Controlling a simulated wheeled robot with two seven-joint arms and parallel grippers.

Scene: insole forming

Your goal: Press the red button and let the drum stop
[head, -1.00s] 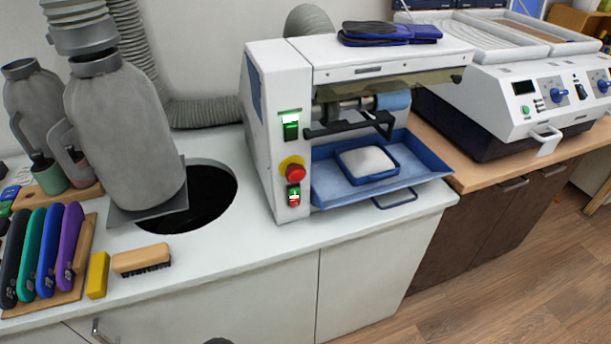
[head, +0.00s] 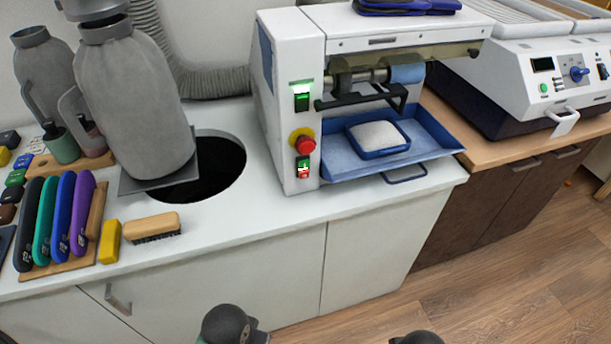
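The white grinding machine (head: 291,110) stands on the white counter. Its red mushroom button (head: 306,145) sits on a yellow base on the front panel. Above it is a green switch (head: 302,101) with a lit green lamp. Below it is a small green and red switch (head: 303,167). The drum (head: 405,73), with a blue end on a metal shaft, sits under the hood; I cannot tell whether it turns. Dark rounded parts of my arms show at the bottom edge, well below the counter and apart from the machine. Neither gripper is in view.
A blue tray (head: 440,139) holding a small dish (head: 378,138) lies under the drum. A grey container (head: 134,95) stands beside a dark round hole (head: 215,172). A brush (head: 151,226) and a yellow block (head: 109,241) lie at the left. The counter front is clear.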

